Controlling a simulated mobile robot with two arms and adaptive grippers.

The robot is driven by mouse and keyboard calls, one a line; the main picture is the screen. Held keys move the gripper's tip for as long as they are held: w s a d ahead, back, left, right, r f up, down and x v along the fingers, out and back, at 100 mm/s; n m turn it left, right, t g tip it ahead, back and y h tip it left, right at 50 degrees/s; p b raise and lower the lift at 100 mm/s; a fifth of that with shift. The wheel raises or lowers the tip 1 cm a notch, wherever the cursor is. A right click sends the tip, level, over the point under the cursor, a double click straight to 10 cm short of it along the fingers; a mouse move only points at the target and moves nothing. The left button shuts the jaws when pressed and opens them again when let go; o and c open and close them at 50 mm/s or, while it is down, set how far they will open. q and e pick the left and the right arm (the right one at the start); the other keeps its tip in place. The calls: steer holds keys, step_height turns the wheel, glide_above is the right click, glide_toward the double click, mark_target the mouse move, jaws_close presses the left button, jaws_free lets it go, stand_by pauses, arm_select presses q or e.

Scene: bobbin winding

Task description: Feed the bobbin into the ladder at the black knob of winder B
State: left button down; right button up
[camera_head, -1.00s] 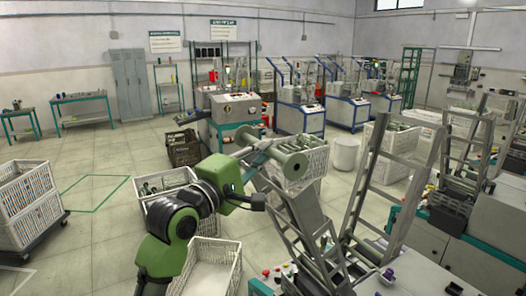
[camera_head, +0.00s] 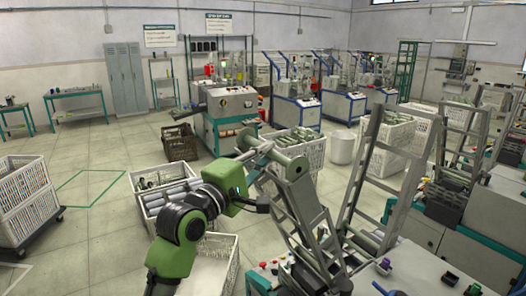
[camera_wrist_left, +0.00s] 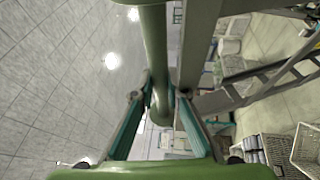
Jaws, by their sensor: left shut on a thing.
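My left gripper (camera_head: 258,160) is shut on a grey-green bobbin with a round flange at each end. The bobbin (camera_head: 282,157) lies roughly level at the top of the nearer grey ladder (camera_head: 312,222); I cannot tell whether it touches the ladder. In the left wrist view the bobbin (camera_wrist_left: 155,55) runs down the middle between the two fingers (camera_wrist_left: 160,100), and a ladder rail (camera_wrist_left: 270,82) lies to the right. The ladder stands on a machine with small coloured knobs at its foot. Which one is the black knob is too small to tell. My right gripper is out of view.
A second, taller ladder (camera_head: 362,180) stands just right of the first. A white crate (camera_head: 135,190) of bobbins and another white crate (camera_head: 228,250) stand below my left arm. A crate (camera_head: 318,150) stands behind the bobbin.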

arm_select(q)
steer(key=shift+w+d+f, duration=0.2)
steer(key=shift+d+f, duration=0.05)
steer(key=shift+f, duration=0.5)
step_height(320, 180, down, 6)
steer(key=w+d+b, duration=0.1)
steer(key=d+b, duration=0.1)
steer(key=shift+w+r+b, duration=0.2)
steer(key=shift+w+b, duration=0.05)
steer(key=shift+b, duration=0.15)
stand_by(0.4)
step_height(320, 180, down, 6)
steer(key=w+d+b, duration=0.1)
steer(key=d+b, duration=0.1)
steer(key=shift+w+r+b, duration=0.2)
steer(key=shift+r+b, duration=0.05)
steer(key=shift+b, duration=0.15)
stand_by(0.3)
stand_by(0.4)
